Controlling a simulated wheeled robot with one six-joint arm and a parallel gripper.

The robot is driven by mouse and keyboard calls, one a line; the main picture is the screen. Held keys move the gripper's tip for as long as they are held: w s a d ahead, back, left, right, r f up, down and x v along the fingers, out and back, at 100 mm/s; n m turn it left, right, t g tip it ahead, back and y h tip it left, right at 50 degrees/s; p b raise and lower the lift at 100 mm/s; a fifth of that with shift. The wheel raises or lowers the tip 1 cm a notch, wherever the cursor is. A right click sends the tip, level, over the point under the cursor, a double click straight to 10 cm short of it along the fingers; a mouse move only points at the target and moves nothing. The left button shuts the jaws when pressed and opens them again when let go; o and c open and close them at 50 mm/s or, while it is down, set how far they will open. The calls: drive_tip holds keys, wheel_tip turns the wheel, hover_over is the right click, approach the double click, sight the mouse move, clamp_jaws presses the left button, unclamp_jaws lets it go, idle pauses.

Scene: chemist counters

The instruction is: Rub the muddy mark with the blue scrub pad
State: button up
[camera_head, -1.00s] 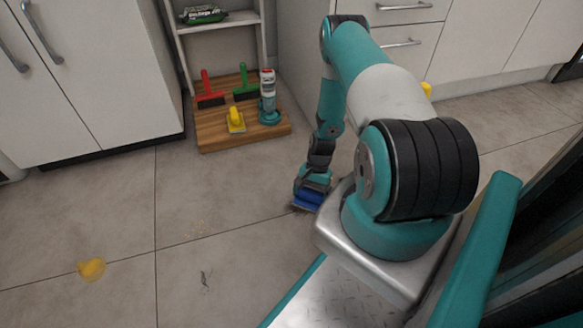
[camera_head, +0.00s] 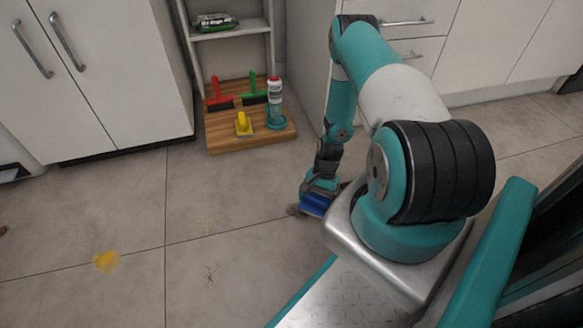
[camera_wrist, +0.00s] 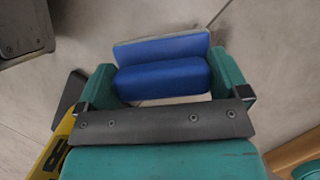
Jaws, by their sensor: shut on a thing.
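The blue scrub pad (camera_head: 315,204) is held low at the floor in my gripper (camera_head: 319,190), beside my base. In the wrist view the pad (camera_wrist: 163,78) sits between the teal fingers of my gripper (camera_wrist: 165,85), with a pale grey layer along its far side. A small brown smear (camera_head: 293,210), which looks like the muddy mark, shows on the floor at the pad's left edge. The pad and gripper hide part of that spot. I cannot tell whether the pad presses on the floor.
A yellow stain (camera_head: 106,261), a thin dark mark (camera_head: 210,273) and faint crumbs lie on the tiles. A wooden board (camera_head: 225,142) holds a red brush (camera_head: 217,97), a green brush (camera_head: 254,92), a yellow-handled tool (camera_head: 243,125) and a bottle (camera_head: 275,96). Open floor lies left of my gripper.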

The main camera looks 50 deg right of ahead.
drive_tip(key=shift+r+p, duration=0.85)
drive_tip(key=shift+r, duration=0.5)
